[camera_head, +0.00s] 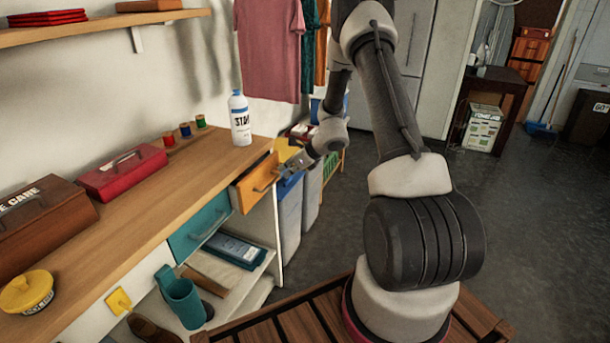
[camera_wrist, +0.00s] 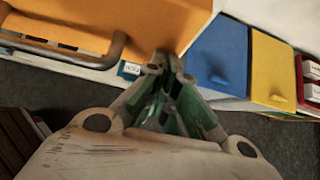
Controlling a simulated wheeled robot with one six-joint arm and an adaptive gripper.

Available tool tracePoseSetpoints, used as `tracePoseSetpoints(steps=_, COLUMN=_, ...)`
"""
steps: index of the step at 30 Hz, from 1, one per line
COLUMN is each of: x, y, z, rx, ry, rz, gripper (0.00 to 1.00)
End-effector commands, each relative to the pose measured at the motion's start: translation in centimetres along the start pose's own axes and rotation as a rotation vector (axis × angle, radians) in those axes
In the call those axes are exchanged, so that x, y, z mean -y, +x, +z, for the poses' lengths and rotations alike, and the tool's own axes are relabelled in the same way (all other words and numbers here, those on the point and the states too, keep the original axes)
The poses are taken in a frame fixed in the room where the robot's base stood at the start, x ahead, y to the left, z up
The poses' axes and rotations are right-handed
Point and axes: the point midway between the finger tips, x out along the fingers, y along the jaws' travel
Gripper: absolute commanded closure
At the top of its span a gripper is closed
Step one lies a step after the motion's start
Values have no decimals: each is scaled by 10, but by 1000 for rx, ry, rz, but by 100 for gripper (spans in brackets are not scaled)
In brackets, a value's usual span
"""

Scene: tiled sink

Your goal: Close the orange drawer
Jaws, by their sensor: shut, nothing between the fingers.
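The orange drawer (camera_head: 255,183) is under the right end of the wooden counter and sticks out a little from the cabinet front. It has a dark bar handle. In the wrist view the orange drawer front (camera_wrist: 120,22) fills the upper left, with its handle (camera_wrist: 75,52) to the left of my gripper. My gripper (camera_head: 283,170) is at the right end of the drawer front. In the wrist view my gripper (camera_wrist: 162,65) is shut and empty, its fingertips at the lower right edge of the orange front. I cannot tell whether they touch it.
A teal drawer (camera_head: 200,233) is left of the orange one, above open shelves. A white bottle (camera_head: 240,118) stands on the counter.

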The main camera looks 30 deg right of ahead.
Motion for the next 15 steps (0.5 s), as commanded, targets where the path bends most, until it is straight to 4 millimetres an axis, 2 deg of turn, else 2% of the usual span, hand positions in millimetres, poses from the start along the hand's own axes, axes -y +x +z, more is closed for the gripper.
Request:
tracePoseSetpoints(steps=6, x=0, y=23, z=22, rx=0, ry=-2, rz=1, gripper=100)
tracePoseSetpoints(steps=15, x=0, y=33, z=34, rx=1, ry=0, rz=-1, gripper=100)
